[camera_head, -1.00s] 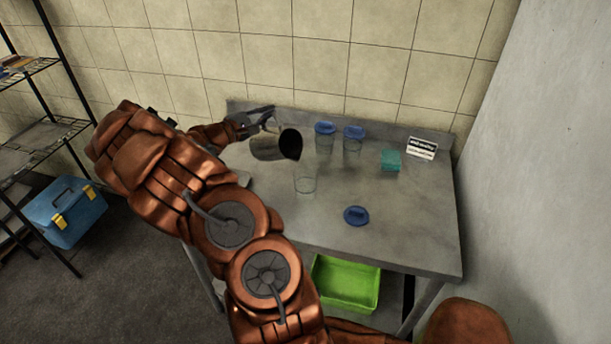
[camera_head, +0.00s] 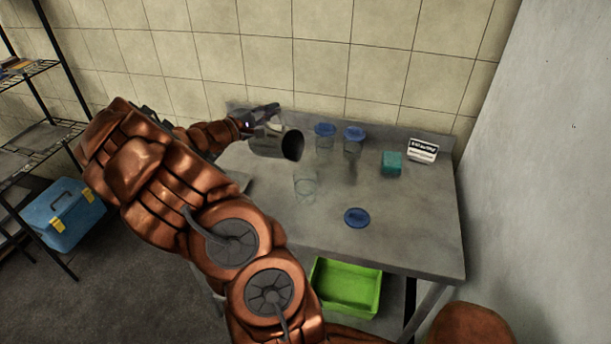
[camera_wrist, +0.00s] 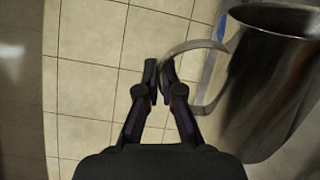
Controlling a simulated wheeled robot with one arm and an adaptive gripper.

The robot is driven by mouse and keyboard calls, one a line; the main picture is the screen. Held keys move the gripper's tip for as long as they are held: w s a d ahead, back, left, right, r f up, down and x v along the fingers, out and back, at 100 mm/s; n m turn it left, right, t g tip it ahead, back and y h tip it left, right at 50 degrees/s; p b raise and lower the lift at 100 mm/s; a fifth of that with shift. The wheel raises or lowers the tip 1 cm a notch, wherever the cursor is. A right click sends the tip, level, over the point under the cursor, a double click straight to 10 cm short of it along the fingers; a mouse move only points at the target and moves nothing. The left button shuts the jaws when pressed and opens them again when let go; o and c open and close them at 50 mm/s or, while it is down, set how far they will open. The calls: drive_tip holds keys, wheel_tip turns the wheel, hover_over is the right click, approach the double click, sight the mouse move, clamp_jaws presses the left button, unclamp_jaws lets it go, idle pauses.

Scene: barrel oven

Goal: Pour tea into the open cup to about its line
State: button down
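A shiny metal jug (camera_head: 270,143) is held in the air above the back left of the table, tipped far over with its dark mouth toward the right. My gripper (camera_wrist: 160,68) is shut on the jug's handle (camera_wrist: 190,50); in the head view my gripper (camera_head: 262,112) is at the jug's upper left. The jug's body (camera_wrist: 275,85) fills the right of the wrist view. The open clear cup (camera_head: 305,188) stands upright on the table, below and slightly right of the jug's mouth. I see no clear stream, and cannot make out the cup's line or level.
Two cups with blue lids (camera_head: 325,140) (camera_head: 354,143) stand at the back. A loose blue lid (camera_head: 356,218) lies on the table (camera_head: 410,225). A teal block (camera_head: 392,163) and a small sign (camera_head: 422,150) are at the back right. A green bin (camera_head: 346,288) sits below.

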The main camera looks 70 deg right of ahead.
sight(280, 117)
drive_tip(key=shift+s+r, duration=0.1)
drive_tip(key=shift+s+a+b, duration=0.15)
drive_tip(key=shift+s+b, duration=0.15)
drive_tip(key=shift+b, duration=0.4)
drive_tip(key=shift+s+a+r+m+b, duration=0.15)
drive_tip(key=shift+s+r+m+b, duration=0.15)
drive_tip(key=shift+m+b, duration=0.25)
drive_tip(key=shift+s+a+r+m+b, duration=0.2)
drive_tip(key=shift+s+b, duration=0.3)
drive_tip(key=shift+b, duration=0.5)
drive_tip(key=shift+b, duration=0.4)
drive_tip(key=shift+s+a+r+m+b, duration=0.15)
drive_tip(key=shift+s+r+m+b, duration=0.35)
drive_tip(key=shift+b, duration=0.75)
